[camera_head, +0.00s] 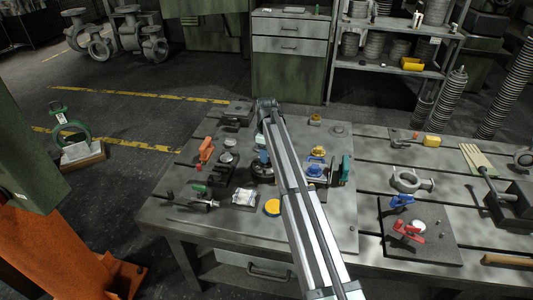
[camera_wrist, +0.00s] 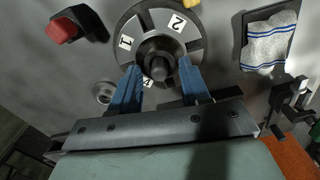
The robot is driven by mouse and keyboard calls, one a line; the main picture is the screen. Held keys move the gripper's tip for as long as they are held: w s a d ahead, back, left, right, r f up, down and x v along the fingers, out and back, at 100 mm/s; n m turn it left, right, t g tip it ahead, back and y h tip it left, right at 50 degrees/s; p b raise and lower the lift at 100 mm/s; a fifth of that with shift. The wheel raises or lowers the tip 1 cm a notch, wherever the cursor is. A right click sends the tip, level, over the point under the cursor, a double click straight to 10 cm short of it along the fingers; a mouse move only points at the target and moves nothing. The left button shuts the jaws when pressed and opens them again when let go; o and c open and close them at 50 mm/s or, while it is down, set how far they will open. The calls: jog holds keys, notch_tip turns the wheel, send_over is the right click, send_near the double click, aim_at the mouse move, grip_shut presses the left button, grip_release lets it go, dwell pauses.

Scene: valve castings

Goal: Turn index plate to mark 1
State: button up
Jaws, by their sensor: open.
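The index plate shows in the wrist view (camera_wrist: 193,28) as a dark round disc with a central knob (camera_wrist: 158,66). White labels 1 (camera_wrist: 126,42) at upper left and 2 (camera_wrist: 177,22) at upper right are readable; another label at the bottom, partly covered, looks like 4. A yellow piece (camera_wrist: 190,3) at the rim, near label 2, is cut by the top edge. My gripper (camera_wrist: 160,76) is open, its blue fingers on either side of the knob, with gaps visible. In the head view, the plate (camera_head: 263,173) is partly hidden by my arm.
A red block in a black holder (camera_wrist: 62,28) is left of the plate, and a metal ring (camera_wrist: 103,92) lower left. A striped cloth on a dark tray (camera_wrist: 268,42) is to the right. In the head view, a yellow round piece (camera_head: 272,207) and blue-yellow valve parts (camera_head: 317,168) stand nearby.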

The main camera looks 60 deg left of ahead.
jog(key=shift+c, duration=0.3)
grip_shut()
jog(key=shift+m, duration=6.7)
jog(key=shift+d+m, duration=0.1)
jog(key=shift+m, duration=2.2)
